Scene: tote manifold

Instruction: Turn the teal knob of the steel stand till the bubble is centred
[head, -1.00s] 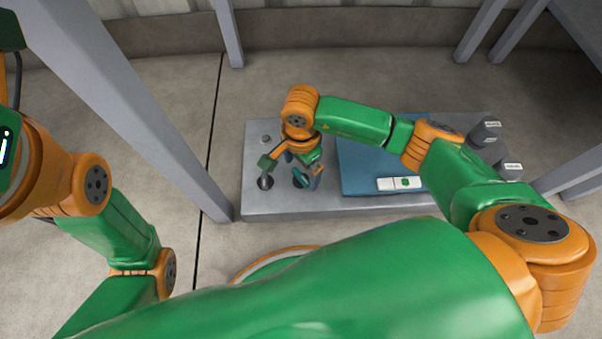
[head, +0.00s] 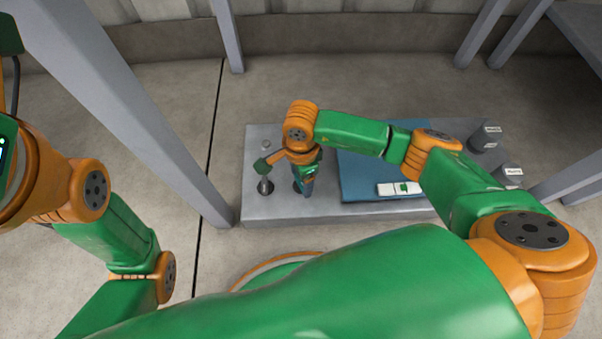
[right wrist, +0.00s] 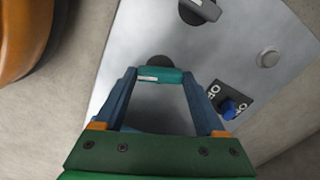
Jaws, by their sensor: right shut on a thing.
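The teal knob (right wrist: 160,76) sits between the two blue fingertips of my right gripper (right wrist: 159,78) in the right wrist view. The gripper is shut on it, one finger at each end. In the head view my right gripper (head: 307,188) points down at the left part of the steel stand (head: 345,213) and hides the knob. A white level strip with a green window (head: 401,188) lies on the blue plate (head: 365,172) of the stand. The bubble is too small to place. Of my left arm only links show at the left; its gripper is out of view.
A black rotary handle (right wrist: 200,10), a round silver button (right wrist: 268,58) and a blue switch (right wrist: 230,108) are close around the knob. Dark grey cylinders (head: 487,137) stand at the stand's right end. A grey post (head: 140,125) rises left of the stand.

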